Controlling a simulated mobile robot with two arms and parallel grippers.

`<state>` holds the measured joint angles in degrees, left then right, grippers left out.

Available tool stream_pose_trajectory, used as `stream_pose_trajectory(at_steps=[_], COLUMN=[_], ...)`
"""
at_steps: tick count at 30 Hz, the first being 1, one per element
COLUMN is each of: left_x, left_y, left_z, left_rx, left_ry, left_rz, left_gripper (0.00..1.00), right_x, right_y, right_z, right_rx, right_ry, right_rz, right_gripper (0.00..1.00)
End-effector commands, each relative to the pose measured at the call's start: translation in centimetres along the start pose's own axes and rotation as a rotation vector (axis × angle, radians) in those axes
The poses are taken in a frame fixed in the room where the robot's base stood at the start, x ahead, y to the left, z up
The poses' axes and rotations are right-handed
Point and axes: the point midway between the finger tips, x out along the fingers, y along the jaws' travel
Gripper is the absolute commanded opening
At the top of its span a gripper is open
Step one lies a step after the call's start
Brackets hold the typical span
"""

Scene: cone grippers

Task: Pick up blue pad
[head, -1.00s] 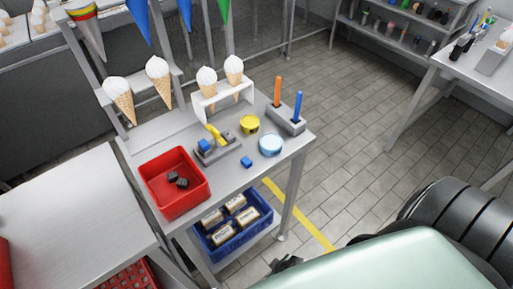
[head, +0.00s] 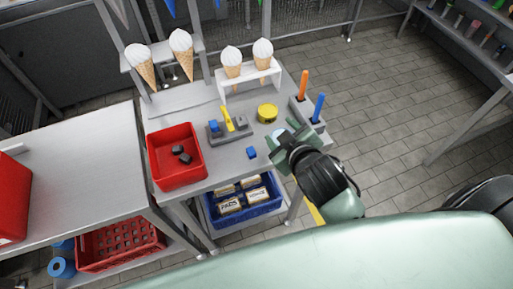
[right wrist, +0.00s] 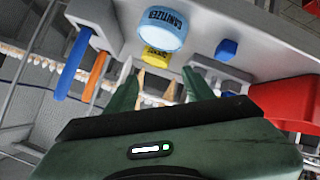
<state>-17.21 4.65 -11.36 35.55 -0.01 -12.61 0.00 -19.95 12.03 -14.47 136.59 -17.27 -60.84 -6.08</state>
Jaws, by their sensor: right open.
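A small blue pad (head: 251,152) lies loose on the grey metal table (head: 222,172), right of the red bin. It also shows in the right wrist view (right wrist: 228,50), to the right of my fingers. A second blue piece (head: 214,126) sits on a grey holder (head: 231,133) with a yellow piece. My right gripper (head: 286,142) is open and empty, over the table's right side, to the right of the loose pad and apart from it. Its two fingers show in the right wrist view (right wrist: 160,76). My left gripper is not in view.
A sanitizer tub (right wrist: 163,30) is partly hidden behind my right gripper in the head view. A yellow tub (head: 267,113), a pen block with orange and blue sticks (head: 307,112), a cone rack (head: 250,78) and a red bin (head: 160,178) stand around the pad.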

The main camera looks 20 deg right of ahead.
Motion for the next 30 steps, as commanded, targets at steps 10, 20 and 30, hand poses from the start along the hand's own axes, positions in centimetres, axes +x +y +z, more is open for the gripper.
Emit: stream_pose_trajectory(at_steps=[10, 20, 30], left_x=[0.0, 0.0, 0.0], left_y=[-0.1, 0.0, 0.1], left_z=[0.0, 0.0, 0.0], left_rx=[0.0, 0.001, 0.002], left_ry=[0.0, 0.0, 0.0], left_rz=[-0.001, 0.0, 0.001], left_gripper=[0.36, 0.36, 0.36], right_x=[-3.6, -15.4, -5.8], right_y=[2.6, -12.0, -15.1], right_z=[-21.4, -29.4, -12.1], right_rx=[-0.536, -1.544, 2.048], right_ry=[0.755, 1.699, -1.631], right_rz=[0.353, 0.68, -0.17], right_gripper=[0.53, 0.53, 0.53])
